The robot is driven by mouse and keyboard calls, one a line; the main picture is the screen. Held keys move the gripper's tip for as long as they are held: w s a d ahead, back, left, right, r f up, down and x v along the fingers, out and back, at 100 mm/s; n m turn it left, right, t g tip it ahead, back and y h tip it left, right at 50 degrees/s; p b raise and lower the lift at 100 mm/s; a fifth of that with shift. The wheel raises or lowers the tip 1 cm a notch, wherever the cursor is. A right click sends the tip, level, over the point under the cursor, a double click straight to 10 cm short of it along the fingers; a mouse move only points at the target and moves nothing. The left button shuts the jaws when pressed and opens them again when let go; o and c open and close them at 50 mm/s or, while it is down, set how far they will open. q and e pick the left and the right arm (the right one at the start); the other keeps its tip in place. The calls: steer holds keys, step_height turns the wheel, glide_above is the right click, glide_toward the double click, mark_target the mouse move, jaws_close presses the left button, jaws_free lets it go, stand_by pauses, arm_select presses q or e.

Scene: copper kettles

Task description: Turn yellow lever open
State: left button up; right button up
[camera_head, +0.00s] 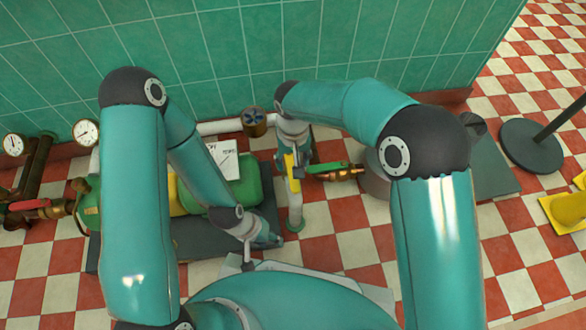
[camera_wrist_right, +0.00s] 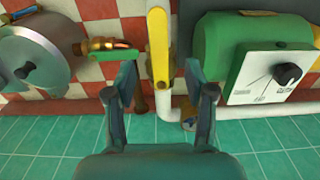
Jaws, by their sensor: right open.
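The yellow lever (camera_head: 291,172) is on the pale vertical pipe near the middle of the head view, partly covered by my right gripper. In the right wrist view the yellow lever (camera_wrist_right: 158,48) runs nearly straight up and down. My right gripper (camera_wrist_right: 166,92) is open, its fingers apart on either side of the lever's lower end in the picture. I cannot tell whether either finger touches it. In the head view my right gripper (camera_head: 296,160) points down at the lever. My left gripper (camera_head: 248,264) is low in front; its jaws are too small to read.
A green machine with a white dial panel (camera_wrist_right: 280,72) is on the other side. A metal kettle (camera_wrist_right: 32,58) stands nearby. The tiled wall (camera_head: 240,45) is close behind.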

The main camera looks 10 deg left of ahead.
step_height(320, 180, up, 4)
steer(key=shift+f, duration=0.1)
stand_by(0.5)
